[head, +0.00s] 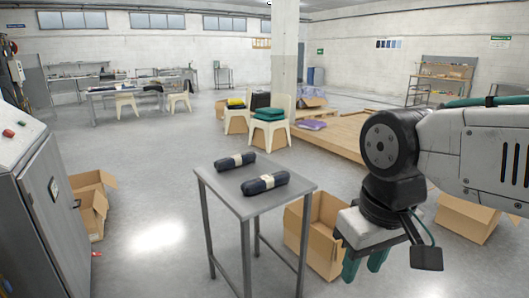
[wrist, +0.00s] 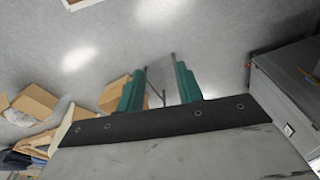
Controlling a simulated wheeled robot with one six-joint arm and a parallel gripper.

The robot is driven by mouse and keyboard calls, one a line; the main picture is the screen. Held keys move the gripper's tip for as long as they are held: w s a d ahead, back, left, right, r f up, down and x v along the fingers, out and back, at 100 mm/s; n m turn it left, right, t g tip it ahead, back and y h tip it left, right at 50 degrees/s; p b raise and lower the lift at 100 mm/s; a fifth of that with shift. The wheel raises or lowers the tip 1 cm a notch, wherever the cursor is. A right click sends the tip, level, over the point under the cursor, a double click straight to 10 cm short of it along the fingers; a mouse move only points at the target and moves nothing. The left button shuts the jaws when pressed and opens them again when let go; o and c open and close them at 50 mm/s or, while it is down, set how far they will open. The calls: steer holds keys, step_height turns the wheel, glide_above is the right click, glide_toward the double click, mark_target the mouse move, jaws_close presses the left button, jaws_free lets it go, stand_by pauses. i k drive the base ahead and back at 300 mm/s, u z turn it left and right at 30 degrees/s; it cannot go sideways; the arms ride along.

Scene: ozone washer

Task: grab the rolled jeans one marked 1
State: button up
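Two dark blue rolled jeans with pale bands lie on a small grey metal table (head: 245,206) in the head view. One roll (head: 236,162) is at the back left, the other roll (head: 265,183) nearer the front right. Band markings are too small to read, so I cannot tell which is marked 1. My gripper (head: 364,264) is right of the table, apart from it and from both rolls. Its teal fingers point down. The wrist view shows my gripper (wrist: 160,86) with fingers spread and nothing held between them; neither roll is visible there.
An open cardboard box (head: 326,240) stands right of the table, near my gripper. A grey control cabinet (head: 45,205) is at the left, with more boxes (head: 93,205) beside it. White chairs (head: 269,132) and a wooden platform (head: 335,135) are behind. Floor left of the table is clear.

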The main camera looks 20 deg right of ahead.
mark_target(238, 160)
steer(key=z, duration=0.05)
steer(key=i, duration=0.4)
steer(key=k, duration=0.6)
steer(key=z, duration=0.5)
steer(key=i, duration=0.6)
steer(key=z, duration=0.45)
steer(key=i, duration=0.9)
steer(key=u, duration=0.7)
steer(key=i, duration=1)
steer(key=u, duration=0.7)
